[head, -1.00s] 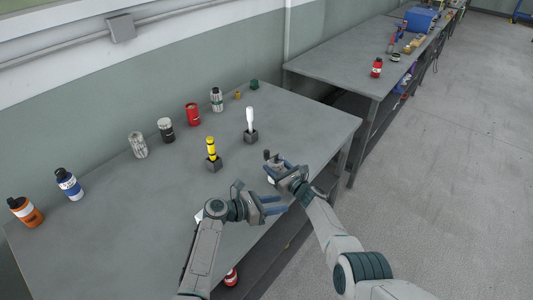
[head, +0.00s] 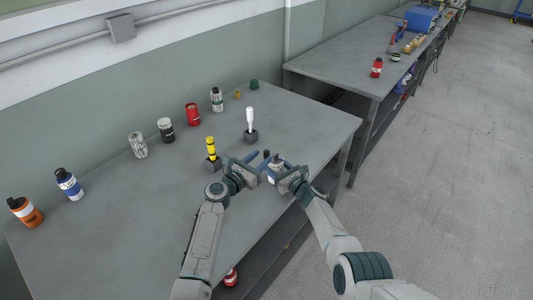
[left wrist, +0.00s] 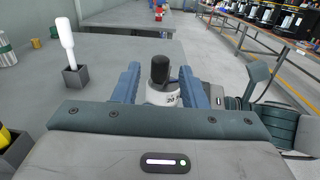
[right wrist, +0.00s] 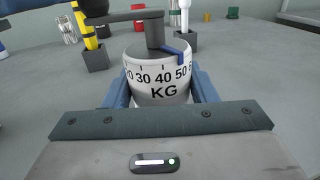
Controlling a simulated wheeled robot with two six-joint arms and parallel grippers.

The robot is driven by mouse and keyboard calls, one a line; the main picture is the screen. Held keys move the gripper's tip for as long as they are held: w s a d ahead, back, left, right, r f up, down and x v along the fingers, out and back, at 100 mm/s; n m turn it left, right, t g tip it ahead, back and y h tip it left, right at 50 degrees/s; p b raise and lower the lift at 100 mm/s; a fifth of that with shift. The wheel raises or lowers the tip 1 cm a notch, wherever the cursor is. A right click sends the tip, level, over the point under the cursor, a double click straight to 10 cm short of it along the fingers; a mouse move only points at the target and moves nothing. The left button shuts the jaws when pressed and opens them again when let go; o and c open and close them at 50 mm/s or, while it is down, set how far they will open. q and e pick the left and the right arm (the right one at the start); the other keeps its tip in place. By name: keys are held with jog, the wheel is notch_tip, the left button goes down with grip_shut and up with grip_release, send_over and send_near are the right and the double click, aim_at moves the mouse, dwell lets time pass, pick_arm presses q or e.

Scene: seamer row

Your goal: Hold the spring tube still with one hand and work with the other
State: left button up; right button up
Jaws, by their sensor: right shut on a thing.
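The spring tube (right wrist: 158,75) is a white cylinder with a black KG scale, a blue pointer and a grey crank (right wrist: 154,30) on top. My right gripper (right wrist: 160,90) is shut on its body, one finger at each side, near the table's front edge. My left gripper is open, and narrow gaps show beside the knob. In the head view my left gripper (head: 257,160) and right gripper (head: 273,175) are close together and hide most of the tube.
A white-handled tool (head: 250,120) and a yellow-and-black one (head: 211,148) stand in dark blocks just beyond my grippers. Several cans and bottles, such as a red can (head: 193,114), line the wall side. The table's (head: 130,215) front left is clear.

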aim_at(266, 153)
pick_arm(q)
jog(key=shift+x, duration=2.05)
